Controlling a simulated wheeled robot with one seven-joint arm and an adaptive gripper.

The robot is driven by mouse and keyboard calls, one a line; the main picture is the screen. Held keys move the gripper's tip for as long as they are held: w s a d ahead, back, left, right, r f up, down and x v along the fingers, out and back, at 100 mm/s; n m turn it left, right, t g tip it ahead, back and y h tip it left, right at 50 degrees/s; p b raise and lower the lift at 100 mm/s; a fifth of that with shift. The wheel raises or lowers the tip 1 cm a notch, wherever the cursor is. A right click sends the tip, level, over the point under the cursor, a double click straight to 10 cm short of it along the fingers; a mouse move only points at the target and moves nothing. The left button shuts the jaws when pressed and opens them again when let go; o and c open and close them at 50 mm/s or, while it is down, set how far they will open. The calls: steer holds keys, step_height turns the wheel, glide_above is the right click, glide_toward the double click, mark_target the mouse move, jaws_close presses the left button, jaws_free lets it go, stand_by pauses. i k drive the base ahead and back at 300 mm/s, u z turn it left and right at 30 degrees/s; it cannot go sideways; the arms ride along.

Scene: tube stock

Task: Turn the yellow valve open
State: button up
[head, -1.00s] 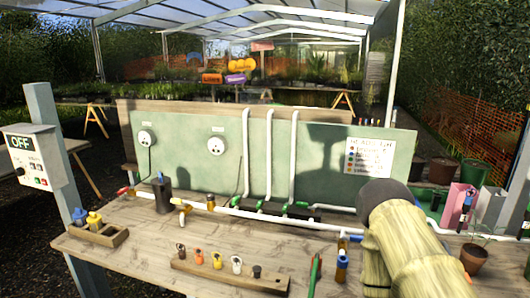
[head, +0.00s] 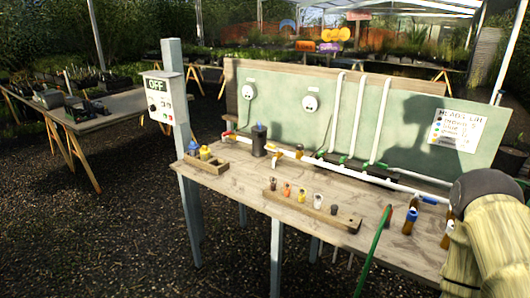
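A small yellow-orange fitting (head: 299,150) sits on the white pipe (head: 338,161) along the back of the wooden bench, right of a dark bottle-like container (head: 260,142). It may be the yellow valve. It is too small to tell whether it is open or closed. Another small amber piece (head: 276,160) hangs at the pipe just left of it. A red handle (head: 228,133) is at the pipe's left end, and green fittings show farther right. My arm fills the lower right corner, away from the yellow-orange fitting. My gripper is not visible.
An OFF box (head: 158,98) hangs on a post. Gravel floor (head: 110,235) lies open at left.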

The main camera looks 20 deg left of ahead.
mark_target(271, 147)
steer(key=u, duration=0.8)
steer(key=i, duration=1.35)
steer(key=u, duration=0.95)
steer(key=k, duration=0.6)
steer(key=z, duration=0.7)
